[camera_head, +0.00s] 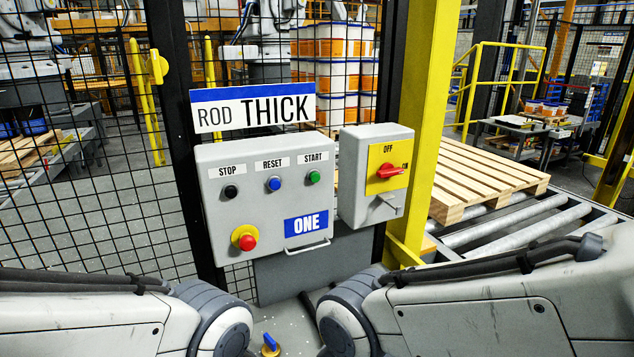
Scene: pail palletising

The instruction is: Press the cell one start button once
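The cell one control box (214,267) is a grey panel on the fence post, with a blue label reading ONE (306,224). The green start button (313,177) is at its upper right under a START label. The blue reset button (274,183) is left of it, and the black stop button (231,192) is farther left. A red emergency stop on a yellow base (245,239) is at the lower left. My two arms come in along the bottom from left and right. Neither gripper shows, and nothing of mine touches the box.
A grey switch box with a red rotary handle (390,171) is right of the panel. A yellow post (425,110) stands beside it. A wooden pallet (490,175) lies on a roller conveyor (520,228) at right. Black mesh fence (90,215) is at left, with stacked pails (335,75) behind.

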